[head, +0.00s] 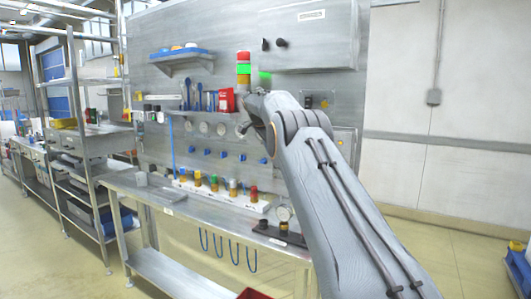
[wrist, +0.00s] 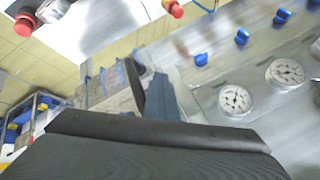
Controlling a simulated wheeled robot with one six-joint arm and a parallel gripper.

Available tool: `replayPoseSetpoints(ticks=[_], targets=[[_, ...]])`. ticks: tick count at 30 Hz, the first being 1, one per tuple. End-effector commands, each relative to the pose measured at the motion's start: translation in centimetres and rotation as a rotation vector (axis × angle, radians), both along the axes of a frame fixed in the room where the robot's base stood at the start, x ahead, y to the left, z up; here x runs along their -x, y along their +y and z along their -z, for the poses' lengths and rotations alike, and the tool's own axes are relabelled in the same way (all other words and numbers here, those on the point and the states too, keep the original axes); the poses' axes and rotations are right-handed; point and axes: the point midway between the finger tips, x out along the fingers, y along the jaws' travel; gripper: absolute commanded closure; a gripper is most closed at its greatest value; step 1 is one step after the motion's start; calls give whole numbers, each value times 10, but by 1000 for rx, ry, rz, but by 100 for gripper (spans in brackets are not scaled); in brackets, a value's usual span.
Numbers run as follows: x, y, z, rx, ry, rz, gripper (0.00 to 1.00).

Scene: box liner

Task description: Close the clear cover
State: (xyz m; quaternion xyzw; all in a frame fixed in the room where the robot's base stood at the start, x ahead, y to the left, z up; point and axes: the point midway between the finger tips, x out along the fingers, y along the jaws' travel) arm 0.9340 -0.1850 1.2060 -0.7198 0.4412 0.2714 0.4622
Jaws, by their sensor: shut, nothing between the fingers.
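My gripper (head: 256,106) is raised in front of the steel wall panel, beside the gauges in the head view. In the wrist view my gripper (wrist: 148,92) shows as a dark finger and a blue-grey finger; it is shut and empty. I cannot make out the clear cover with certainty. A pale, see-through-looking patch lies around the gauges (wrist: 236,100) in the wrist view, but I cannot tell whether it is the cover, or open or closed. My arm hides part of the panel right of the gauges in the head view.
A steel bench (head: 160,196) runs below the panel, carrying a white strip (head: 217,193) of coloured knobs. Several blue valves (head: 215,154) project from the panel. A signal tower (head: 243,70) stands close to my gripper. A shelving rack (head: 80,140) is at left.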

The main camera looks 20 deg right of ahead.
Motion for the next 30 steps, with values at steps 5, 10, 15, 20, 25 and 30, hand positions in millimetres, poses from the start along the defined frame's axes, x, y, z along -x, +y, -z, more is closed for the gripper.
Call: replayPoseSetpoints(ticks=[5,10,15,20,25,30], targets=[[-1,2,1,2,3,-5,100],[-2,7,1,2,3,-11,100],[-2,10,1,2,2,-14,100],[-2,13,0,1,2,-16,100],[2,21,1,2,1,-15,100],[8,31,1,3,1,-12,100]])
